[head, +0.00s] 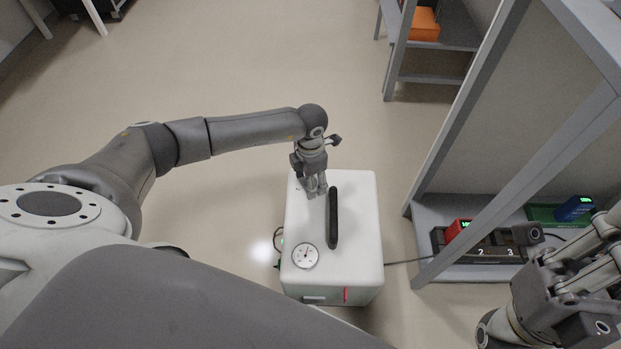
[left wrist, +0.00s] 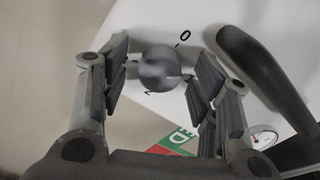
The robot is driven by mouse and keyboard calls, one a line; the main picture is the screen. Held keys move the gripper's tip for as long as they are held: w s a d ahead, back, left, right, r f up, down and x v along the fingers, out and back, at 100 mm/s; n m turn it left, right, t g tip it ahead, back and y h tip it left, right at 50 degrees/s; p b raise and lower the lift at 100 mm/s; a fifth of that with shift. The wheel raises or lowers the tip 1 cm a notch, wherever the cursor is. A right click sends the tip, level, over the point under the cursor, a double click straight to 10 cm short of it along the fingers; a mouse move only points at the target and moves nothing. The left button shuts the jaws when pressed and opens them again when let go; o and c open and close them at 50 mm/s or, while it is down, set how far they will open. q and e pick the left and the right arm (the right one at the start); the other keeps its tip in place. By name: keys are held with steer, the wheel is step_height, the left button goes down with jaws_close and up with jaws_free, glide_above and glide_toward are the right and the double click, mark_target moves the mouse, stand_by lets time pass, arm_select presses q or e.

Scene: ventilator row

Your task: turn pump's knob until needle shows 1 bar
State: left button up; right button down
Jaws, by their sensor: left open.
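The pump is a white box (head: 360,240) on the floor with a black carrying handle (head: 333,217) on top. Its round dial gauge (head: 305,256) sits at the near left of the top; the needle is too small to read surely. The dark grey round knob (left wrist: 160,68) lies between my left fingers in the left wrist view, with marks 0 and 1 beside it. My left gripper (head: 316,192) is open around the knob, with gaps visible on both sides. In the head view the gripper hides the knob. My right gripper (head: 560,285) is at the lower right, away from the pump.
The black handle (left wrist: 262,75) stands close to the right of my left fingers. A grey rack (head: 470,210) stands right of the pump, with numbered slots and a red and a blue device (head: 574,208). Floor left of the pump is clear.

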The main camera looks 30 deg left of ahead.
arm_select(q)
step_height(320, 180, up, 12)
stand_by(0.4)
steer(key=shift+s+f, duration=0.1)
stand_by(0.4)
